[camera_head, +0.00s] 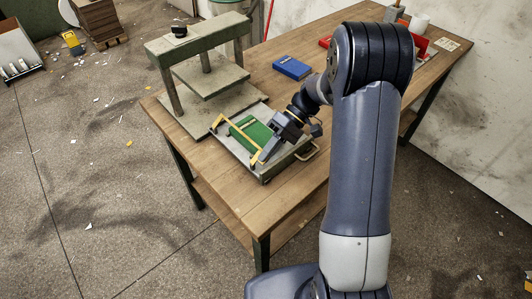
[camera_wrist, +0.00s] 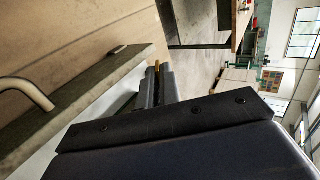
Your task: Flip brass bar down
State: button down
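The brass bar (camera_head: 240,136) is a thin yellow frame with bent ends. It stands above the grey tray (camera_head: 264,176) of the press, across a green book or board (camera_head: 251,131) lying there. My gripper (camera_head: 262,158) reaches in from the right and is at the bar's near end. In the wrist view, the two dark fingers (camera_wrist: 159,84) lie close together, with a small yellow piece of the brass bar (camera_wrist: 157,65) at their tips. The fingers look shut on it. Most of the bar is hidden in the wrist view.
The press frame (camera_head: 196,42) stands behind the tray on the wooden table (camera_head: 284,195). A curved handle (camera_head: 308,152) sticks out at the tray's right. A blue box (camera_head: 292,68) lies farther back, with red items (camera_head: 418,46) at the far right.

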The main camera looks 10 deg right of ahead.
jog(key=shift+d+f+g+y, duration=0.2)
jog(key=shift+g+y, duration=0.1)
jog(key=shift+y, duration=0.1)
dwell(0.3)
jog(key=c, duration=1.6)
grip_release()
jog(key=b+v, duration=0.1)
jog(key=v, duration=0.9)
jog(key=shift+w+d+r+b, duration=0.2)
jog(key=shift+r+b, duration=0.05)
jog(key=shift+b, duration=0.05)
jog(key=shift+p+x, duration=0.5)
jog(key=shift+x, duration=3.75)
